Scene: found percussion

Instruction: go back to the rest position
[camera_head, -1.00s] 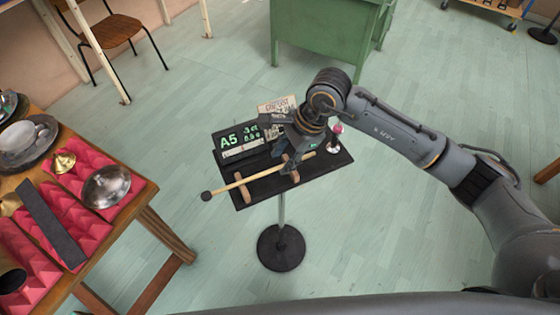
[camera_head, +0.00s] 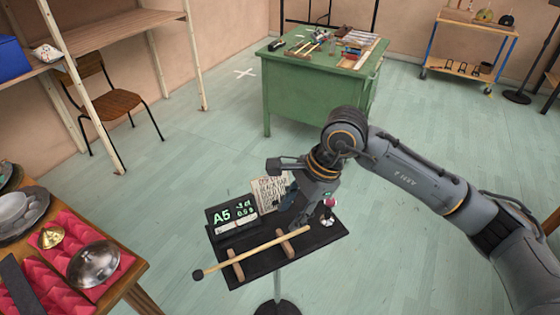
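My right gripper (camera_head: 286,195) is above the back of a small black stand tray (camera_head: 326,238). Its fingers are spread apart with nothing between them. A mallet (camera_head: 262,250) with a pale wooden stick and a dark head lies across two wooden rests (camera_head: 285,245) on the tray, its head past the left edge. The gripper looks clear of the stick. The gripper partly hides a printed card (camera_head: 268,193) at the back of the tray. My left gripper is not in view.
A dark display reading A5 (camera_head: 222,216) and a small red-topped item (camera_head: 328,208) are on the tray. A table with pink foam (camera_head: 67,228) and a metal dome (camera_head: 94,265) stands left. A green desk (camera_head: 310,95) and a trolley (camera_head: 470,45) stand behind. Floor between is clear.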

